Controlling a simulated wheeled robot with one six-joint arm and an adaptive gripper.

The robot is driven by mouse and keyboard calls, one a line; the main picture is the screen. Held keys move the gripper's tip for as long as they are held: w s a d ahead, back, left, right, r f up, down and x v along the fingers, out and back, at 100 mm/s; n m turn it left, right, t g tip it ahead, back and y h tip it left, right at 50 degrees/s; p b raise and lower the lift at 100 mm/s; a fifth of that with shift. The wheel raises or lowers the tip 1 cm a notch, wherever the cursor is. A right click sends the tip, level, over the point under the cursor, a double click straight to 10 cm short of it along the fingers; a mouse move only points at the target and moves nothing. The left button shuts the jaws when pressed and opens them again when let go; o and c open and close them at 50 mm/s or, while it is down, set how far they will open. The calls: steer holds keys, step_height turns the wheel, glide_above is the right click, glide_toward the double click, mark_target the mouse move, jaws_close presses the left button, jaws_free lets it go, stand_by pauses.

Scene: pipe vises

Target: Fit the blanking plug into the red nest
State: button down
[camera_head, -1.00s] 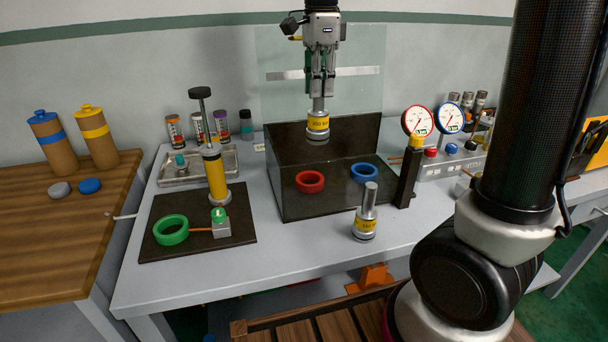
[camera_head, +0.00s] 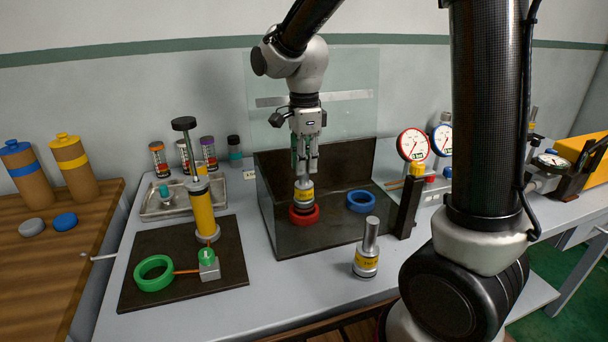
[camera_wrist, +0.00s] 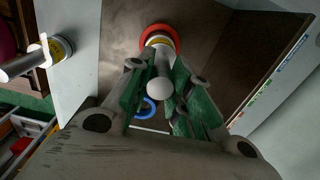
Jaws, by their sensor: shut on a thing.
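My gripper (camera_head: 304,170) points down over the dark fixture box and is shut on the stem of a metal blanking plug with a yellow band (camera_head: 304,194). The plug looks upright. Its lower end overlaps the red nest (camera_head: 304,217), a red ring in the box; how deep it sits, I cannot tell. In the wrist view, the plug's round stem end (camera_wrist: 160,88) is between the green finger pads, with the red nest (camera_wrist: 170,30) around the plug's far end.
A blue ring (camera_head: 361,201) lies right of the red one. A similar plug (camera_head: 366,256) stands on the bench in front of the box (camera_head: 335,233). A clear panel (camera_head: 345,120) rises behind. A dark post (camera_head: 408,212) and dial gauges (camera_head: 413,145) stand to the right.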

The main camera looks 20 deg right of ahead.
mark_target(304, 184)
steer(key=shift+f, duration=1.5)
steer(key=c, duration=1.3)
jaws_free()
steer(key=shift+f, duration=0.1)
